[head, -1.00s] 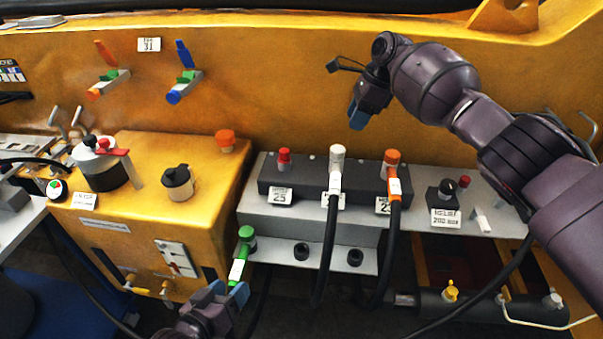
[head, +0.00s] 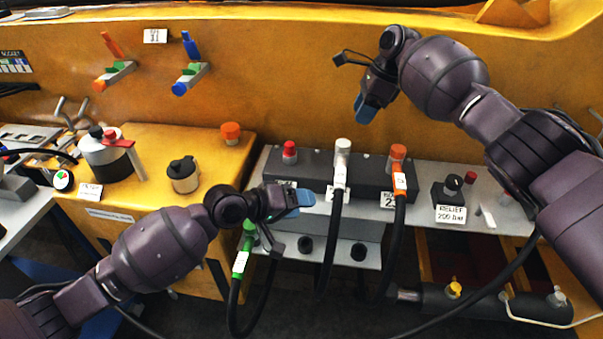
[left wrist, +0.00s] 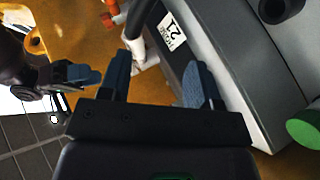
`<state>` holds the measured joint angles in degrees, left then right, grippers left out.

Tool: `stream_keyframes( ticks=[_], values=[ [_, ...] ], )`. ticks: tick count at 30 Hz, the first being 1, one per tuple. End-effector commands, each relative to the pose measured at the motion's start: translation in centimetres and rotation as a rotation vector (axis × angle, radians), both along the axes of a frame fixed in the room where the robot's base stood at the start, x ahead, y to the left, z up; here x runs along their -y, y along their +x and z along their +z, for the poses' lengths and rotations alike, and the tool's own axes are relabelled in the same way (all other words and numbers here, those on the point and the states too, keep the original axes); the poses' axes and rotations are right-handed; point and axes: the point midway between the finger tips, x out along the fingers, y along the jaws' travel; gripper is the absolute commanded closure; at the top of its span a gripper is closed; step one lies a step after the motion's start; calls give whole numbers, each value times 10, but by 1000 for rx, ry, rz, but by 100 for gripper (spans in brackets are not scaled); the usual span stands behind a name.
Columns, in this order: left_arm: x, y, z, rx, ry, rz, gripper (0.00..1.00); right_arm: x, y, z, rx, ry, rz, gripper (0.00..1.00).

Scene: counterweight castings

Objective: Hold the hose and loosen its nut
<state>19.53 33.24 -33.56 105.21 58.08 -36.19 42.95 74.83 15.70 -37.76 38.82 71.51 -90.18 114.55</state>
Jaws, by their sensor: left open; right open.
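Three black hoses hang at the grey valve block (head: 330,178): one with a white nut (head: 343,147), one with an orange nut (head: 397,153), and one with a green nut (head: 249,228) and green-banded sleeve (head: 240,262) on the lower left. My left gripper (head: 291,216) is open and empty in front of the block, left of the white-nut hose (head: 331,240). In the left wrist view, my left gripper's blue fingertips (left wrist: 160,82) are apart, and the 21 label (left wrist: 172,32) lies beyond them. My right gripper (head: 372,100) is open in the air above the block.
A red cap (head: 289,150) stands on the block's left. A relief knob (head: 454,185) stands to the right. Coloured levers (head: 190,70) project from the wall. My left forearm crosses the front.

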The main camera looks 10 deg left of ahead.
Motion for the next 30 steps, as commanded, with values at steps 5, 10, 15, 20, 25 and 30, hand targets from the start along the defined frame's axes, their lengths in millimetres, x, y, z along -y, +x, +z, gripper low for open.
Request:
stream_keyframes(
  ticks=[5,10,15,20,25,30],
  values=[
    [2,22,26,-93,2,-35,43,0,0,0,0,0,0,57],
    [3,34,44,-163,5,-49,43,0,0,0,0,0,0,57],
    [2,39,51,-199,7,-51,43,0,0,0,0,0,0,57],
    [9,43,49,-205,5,-52,43,0,0,0,0,0,0,57],
    [27,52,37,-206,5,-53,43,0,0,0,0,0,0,57],
    [48,62,23,-206,5,-53,43,0,0,0,0,0,0,57]
  ],
)
